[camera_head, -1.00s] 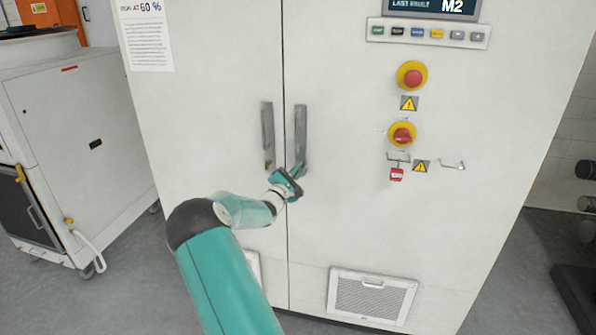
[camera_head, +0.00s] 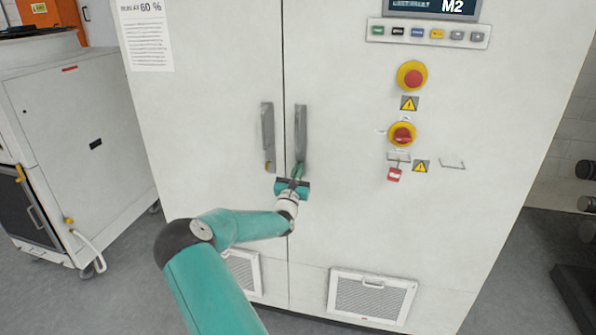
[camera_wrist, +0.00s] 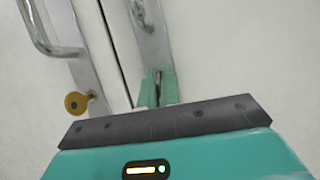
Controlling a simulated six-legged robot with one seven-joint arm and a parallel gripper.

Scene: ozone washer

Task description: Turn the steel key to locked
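The steel key (camera_wrist: 158,76) shows as a small grey piece between the green fingertips in the wrist view. It sits at the lower end of the right door handle (camera_head: 301,132) of a tall white cabinet. The fingers hide most of it, so its turned position cannot be read. My gripper (camera_head: 297,172) points up at this spot, its two fingers (camera_wrist: 158,88) close together on either side of the key. A brass-coloured key (camera_wrist: 76,103) stands at the lower end of the left door handle (camera_head: 268,137), left of my gripper.
A white machine (camera_head: 85,150) stands at left. Black weights (camera_head: 585,202) stand at right.

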